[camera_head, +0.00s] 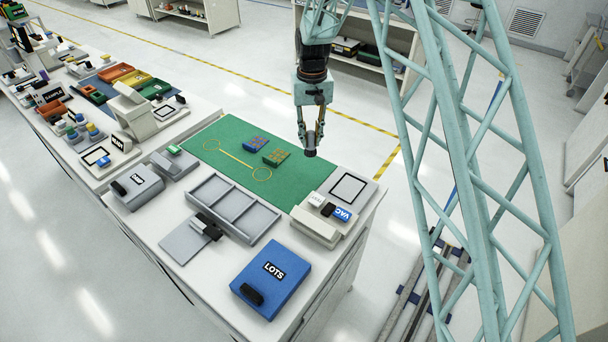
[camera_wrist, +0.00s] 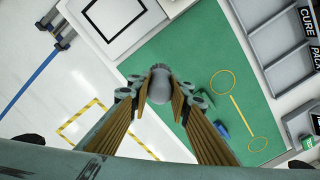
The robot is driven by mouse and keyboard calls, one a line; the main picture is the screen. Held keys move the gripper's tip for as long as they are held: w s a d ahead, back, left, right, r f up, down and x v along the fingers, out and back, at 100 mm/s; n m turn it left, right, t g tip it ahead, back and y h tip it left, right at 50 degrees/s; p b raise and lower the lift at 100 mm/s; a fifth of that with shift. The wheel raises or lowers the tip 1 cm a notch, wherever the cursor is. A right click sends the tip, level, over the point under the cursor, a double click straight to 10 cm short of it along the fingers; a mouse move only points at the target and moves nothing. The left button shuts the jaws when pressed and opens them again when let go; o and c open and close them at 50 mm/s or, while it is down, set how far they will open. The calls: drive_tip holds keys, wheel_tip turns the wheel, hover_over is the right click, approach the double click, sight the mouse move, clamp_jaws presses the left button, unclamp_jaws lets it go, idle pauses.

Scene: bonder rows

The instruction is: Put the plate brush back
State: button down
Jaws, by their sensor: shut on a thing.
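My gripper (camera_head: 311,143) is shut on a small grey, round-ended thing that I take for the plate brush (camera_head: 310,153). In the wrist view the brush (camera_wrist: 160,86) sits between the two fingertips of my gripper (camera_wrist: 159,92), and its rounded grey end shows. The brush is held in the air above the bench, near the back right edge of the green mat (camera_head: 222,171). The part of it between the fingers is hidden. Its bristles cannot be made out.
On the mat lie a blue block (camera_head: 255,144) and a green block (camera_head: 277,157). A black-outlined white square (camera_head: 348,187) and a blue VAC piece (camera_head: 342,214) are at right. A divided grey tray (camera_head: 222,190) and a blue LOTS box (camera_head: 270,280) stand in front.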

sight(311, 152)
idle(0.3)
drive_tip(key=shift+f, duration=3.1)
drive_tip(key=shift+f, duration=1.85)
drive_tip(key=shift+f, duration=0.15)
drive_tip(key=c, duration=2.4)
unclamp_jaws()
drive_tip(key=shift+r+p, duration=0.2)
drive_tip(key=shift+p, duration=0.1)
wheel_tip(311, 152, up, 11)
drive_tip(key=shift+r+b, duration=0.3)
drive_tip(key=shift+r, duration=0.15)
